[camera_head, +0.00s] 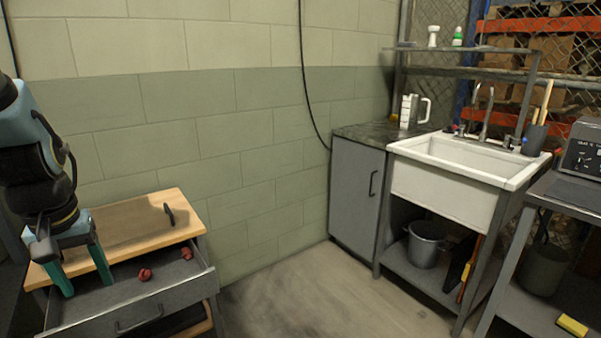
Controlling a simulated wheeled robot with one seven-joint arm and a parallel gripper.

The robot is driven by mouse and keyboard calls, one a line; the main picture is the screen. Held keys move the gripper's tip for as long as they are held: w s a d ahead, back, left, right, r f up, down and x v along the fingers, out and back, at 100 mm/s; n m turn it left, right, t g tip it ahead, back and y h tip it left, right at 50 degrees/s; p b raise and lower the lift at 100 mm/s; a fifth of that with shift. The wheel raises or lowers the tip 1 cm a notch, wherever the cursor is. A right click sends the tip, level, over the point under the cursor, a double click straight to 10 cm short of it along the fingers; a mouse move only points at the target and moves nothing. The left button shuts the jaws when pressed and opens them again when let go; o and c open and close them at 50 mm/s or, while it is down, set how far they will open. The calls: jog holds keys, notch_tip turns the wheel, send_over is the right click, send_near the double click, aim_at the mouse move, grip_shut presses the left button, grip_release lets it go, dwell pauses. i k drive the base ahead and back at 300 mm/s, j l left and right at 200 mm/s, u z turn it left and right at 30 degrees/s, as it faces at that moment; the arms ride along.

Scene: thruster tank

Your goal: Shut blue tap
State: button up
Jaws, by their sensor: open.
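A white sink (452,190) stands at the right against a mesh wall. A tall silver faucet (486,108) rises at its back edge. The blue tap (508,141) appears as a small blue-marked handle right of the faucet; it is too small to tell how it is turned. My gripper (83,274) is at the far left, pointing down with its teal fingers apart and nothing between them. It is over the open drawer, far from the sink.
The open drawer (132,318) under a wooden top (188,211) holds two dark red objects (145,274). A grey cabinet (355,195) stands left of the sink. A bucket (425,246) sits below it. The middle floor (305,300) is clear.

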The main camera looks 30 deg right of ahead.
aim_at(507, 136)
jog(key=l, duration=0.55)
jog(key=l+z, duration=0.1)
jog(key=l, duration=0.5)
jog(key=i+l, duration=0.1)
jog(key=l, duration=0.45)
jog(key=l+z, duration=0.1)
jog(key=l, duration=0.5)
jog(key=i+l, duration=0.15)
jog(key=l, duration=0.4)
jog(key=l+z, duration=0.1)
jog(key=l, duration=0.45)
jog(key=i+l, duration=0.15)
jog(key=l, duration=0.45)
jog(key=l+z, duration=0.1)
jog(key=l, duration=0.45)
jog(key=i, duration=0.05)
